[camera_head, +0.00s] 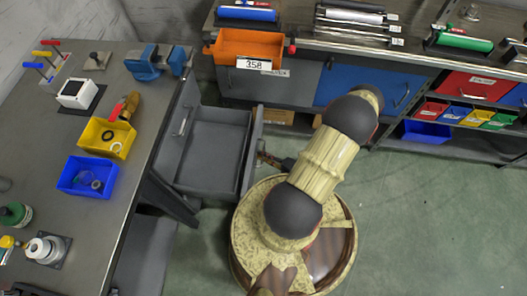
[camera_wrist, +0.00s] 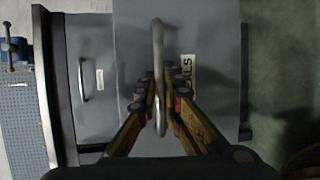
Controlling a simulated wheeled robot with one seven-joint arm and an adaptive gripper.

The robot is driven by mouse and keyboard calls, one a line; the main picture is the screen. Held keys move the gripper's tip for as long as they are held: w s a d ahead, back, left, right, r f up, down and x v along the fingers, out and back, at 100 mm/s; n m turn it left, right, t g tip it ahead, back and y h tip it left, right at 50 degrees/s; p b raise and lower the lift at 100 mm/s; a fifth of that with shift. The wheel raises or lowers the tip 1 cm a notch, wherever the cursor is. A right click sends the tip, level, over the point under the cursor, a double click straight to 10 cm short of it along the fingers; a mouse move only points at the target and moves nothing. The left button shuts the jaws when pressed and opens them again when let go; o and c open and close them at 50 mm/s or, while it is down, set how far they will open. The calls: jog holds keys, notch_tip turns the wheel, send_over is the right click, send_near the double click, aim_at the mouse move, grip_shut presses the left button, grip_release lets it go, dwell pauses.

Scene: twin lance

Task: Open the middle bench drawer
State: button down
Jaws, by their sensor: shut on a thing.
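The bench drawer (camera_head: 208,152) is pulled out from the right side of the left workbench (camera_head: 60,215). I see into its grey, apparently empty tray in the head view. In the wrist view, its grey front (camera_wrist: 215,60) carries a bar handle (camera_wrist: 158,45) and a partly hidden label (camera_wrist: 187,75) ending in "ALS". My gripper (camera_wrist: 160,98) is shut on the handle, with a finger on each side. In the head view my gripper (camera_head: 272,158) is at the drawer's front, partly hidden by my arm. Another drawer front with a handle (camera_head: 183,121) is closer in to the bench.
A blue vise (camera_head: 145,63), a yellow bin (camera_head: 105,138) and a blue bin (camera_head: 88,178) are on the left bench. The rear bench carries an orange tray (camera_head: 248,46), with blue (camera_head: 340,86) and red (camera_head: 470,86) fronts below. Green floor at right is clear.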

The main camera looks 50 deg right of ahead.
jog(key=c, duration=2.2)
grip_release()
jog(key=s, duration=0.4)
jog(key=s+r, duration=0.1)
jog(key=s, duration=0.3)
jog(key=s+d+r, duration=0.1)
jog(key=s, duration=0.2)
jog(key=shift+s, duration=0.4)
